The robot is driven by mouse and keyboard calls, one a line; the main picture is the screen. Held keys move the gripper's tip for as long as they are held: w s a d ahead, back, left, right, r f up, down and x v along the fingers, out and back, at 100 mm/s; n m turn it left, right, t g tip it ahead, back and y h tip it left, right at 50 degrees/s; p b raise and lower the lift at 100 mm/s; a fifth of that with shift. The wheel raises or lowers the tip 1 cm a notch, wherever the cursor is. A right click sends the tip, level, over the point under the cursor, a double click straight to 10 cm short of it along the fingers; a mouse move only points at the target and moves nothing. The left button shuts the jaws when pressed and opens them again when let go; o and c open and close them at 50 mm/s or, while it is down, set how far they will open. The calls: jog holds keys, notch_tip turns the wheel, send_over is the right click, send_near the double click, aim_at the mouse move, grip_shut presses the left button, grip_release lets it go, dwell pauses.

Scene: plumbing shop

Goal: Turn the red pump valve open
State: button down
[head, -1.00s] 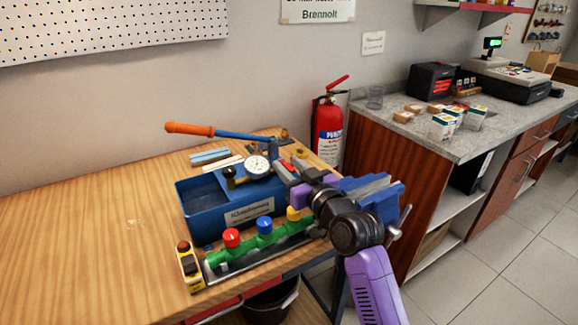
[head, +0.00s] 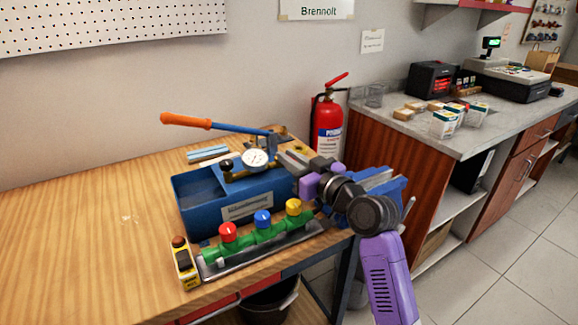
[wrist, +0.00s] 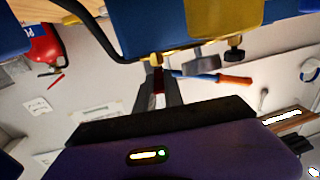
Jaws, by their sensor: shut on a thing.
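The blue test pump (head: 240,200) stands on the wooden bench, with a white dial gauge (head: 255,158) and an orange-tipped lever (head: 187,121). My gripper (head: 284,160) reaches to the pump's right end from the right. In the wrist view my gripper (wrist: 158,78) has its fingers closed around a small red valve handle (wrist: 159,84), beside a brass fitting (wrist: 155,59) on the pump. In the head view my fingers hide the red handle, and its turn angle cannot be told.
In front of the pump lies a green manifold (head: 246,241) with red, blue and yellow knobs. A blue vise (head: 385,185) stands behind my wrist. A fire extinguisher (head: 328,122) is behind the bench. The bench's left side is clear.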

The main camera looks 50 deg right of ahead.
jog(key=c, duration=1.4)
grip_release()
jog(key=shift+c, duration=0.2)
jog(key=s+a, duration=0.1)
jog(key=s, duration=0.6)
jog(key=shift+s+b, duration=0.4)
